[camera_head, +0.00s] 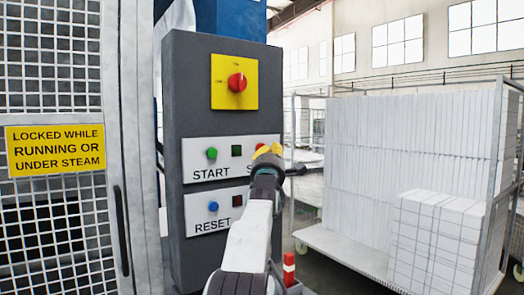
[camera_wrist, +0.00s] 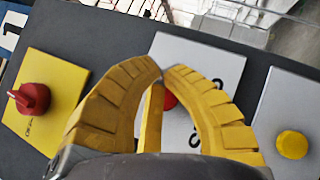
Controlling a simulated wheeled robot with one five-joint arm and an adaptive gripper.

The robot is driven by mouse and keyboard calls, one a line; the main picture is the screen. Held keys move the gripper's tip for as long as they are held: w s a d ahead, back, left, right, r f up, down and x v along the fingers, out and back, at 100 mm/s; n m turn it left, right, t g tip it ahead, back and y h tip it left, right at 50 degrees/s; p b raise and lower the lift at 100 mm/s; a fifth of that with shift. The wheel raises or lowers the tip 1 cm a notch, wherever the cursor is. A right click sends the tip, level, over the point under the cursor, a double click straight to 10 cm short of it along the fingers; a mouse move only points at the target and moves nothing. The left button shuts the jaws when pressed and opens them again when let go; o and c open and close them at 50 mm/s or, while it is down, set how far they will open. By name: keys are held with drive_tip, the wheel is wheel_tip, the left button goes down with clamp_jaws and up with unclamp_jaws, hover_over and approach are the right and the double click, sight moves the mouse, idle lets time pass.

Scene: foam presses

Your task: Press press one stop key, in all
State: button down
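The red stop key (camera_wrist: 170,100) shows in the wrist view between my yellow fingers, on a white plate (camera_wrist: 205,55) with a partly covered label. In the head view, my gripper (camera_head: 268,152) covers the key; only an "S" of its label shows on the START plate (camera_head: 222,146). My gripper, in the wrist view (camera_wrist: 161,76), has its fingertips together with nothing held between them. The tips are in front of the plate, close to the key. I cannot tell whether they touch it.
The grey control box (camera_head: 185,100) also carries a red rotary knob (camera_head: 237,82), a green start key (camera_head: 212,154) and a blue reset key (camera_head: 213,207). A yellow key (camera_wrist: 292,145) shows in the wrist view. A mesh door (camera_head: 55,200) stands left, a loaded cart (camera_head: 345,252) right.

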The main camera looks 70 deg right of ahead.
drive_tip(key=shift+w, duration=0.1)
idle(0.3)
drive_tip(key=shift+w+d, duration=0.25)
drive_tip(key=shift+w+d+p, duration=0.3)
drive_tip(key=shift+w+p, duration=0.05)
drive_tip(key=shift+p, duration=0.15)
idle(1.9)
